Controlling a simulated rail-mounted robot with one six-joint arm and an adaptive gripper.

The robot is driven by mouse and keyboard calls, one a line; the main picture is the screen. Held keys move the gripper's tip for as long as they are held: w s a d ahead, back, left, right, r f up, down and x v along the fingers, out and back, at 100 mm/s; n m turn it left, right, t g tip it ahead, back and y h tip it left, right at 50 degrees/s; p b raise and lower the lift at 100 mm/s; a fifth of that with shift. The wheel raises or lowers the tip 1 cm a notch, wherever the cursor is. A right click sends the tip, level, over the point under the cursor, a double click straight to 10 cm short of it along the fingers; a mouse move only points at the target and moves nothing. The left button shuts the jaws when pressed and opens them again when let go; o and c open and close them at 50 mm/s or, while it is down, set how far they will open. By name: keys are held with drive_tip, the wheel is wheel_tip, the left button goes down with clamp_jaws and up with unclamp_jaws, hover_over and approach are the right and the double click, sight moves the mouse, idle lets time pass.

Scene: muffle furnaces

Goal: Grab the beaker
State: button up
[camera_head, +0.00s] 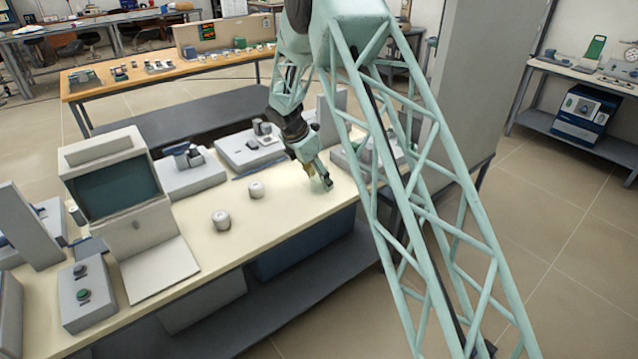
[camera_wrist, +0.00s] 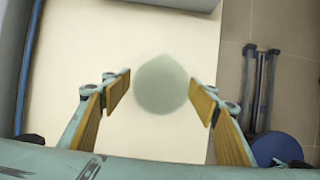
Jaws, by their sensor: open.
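In the wrist view a pale, translucent round beaker (camera_wrist: 162,84) is seen from above, on the cream bench top. My gripper (camera_wrist: 159,86) is open, with one yellow-padded finger on each side of the beaker. A gap shows at the left finger; the right finger is closer to the beaker's edge. I cannot tell how high the fingers are above the bench. In the head view my gripper (camera_head: 320,181) points down over the right part of the bench. The beaker is not clearly visible there.
Two small white containers (camera_head: 221,220) (camera_head: 256,189) stand left of my gripper on the bench (camera_head: 215,255). A grey muffle furnace (camera_head: 110,180) and a control box (camera_head: 86,293) stand farther left. Grey instruments (camera_head: 248,150) line the back. The bench's front edge is close by.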

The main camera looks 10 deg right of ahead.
drive_tip(key=shift+c, duration=0.7)
drive_tip(key=c, duration=0.8)
drive_tip(key=shift+r, duration=0.15)
drive_tip(key=shift+r+p, duration=0.6)
drive_tip(key=shift+r, duration=1.05)
drive_tip(key=s+a, duration=0.3)
drive_tip(key=s, duration=0.4)
drive_tip(key=s+a+r+p, duration=0.1)
drive_tip(key=s+a, duration=0.2)
drive_tip(key=s, duration=0.5)
drive_tip(key=shift+r, duration=0.2)
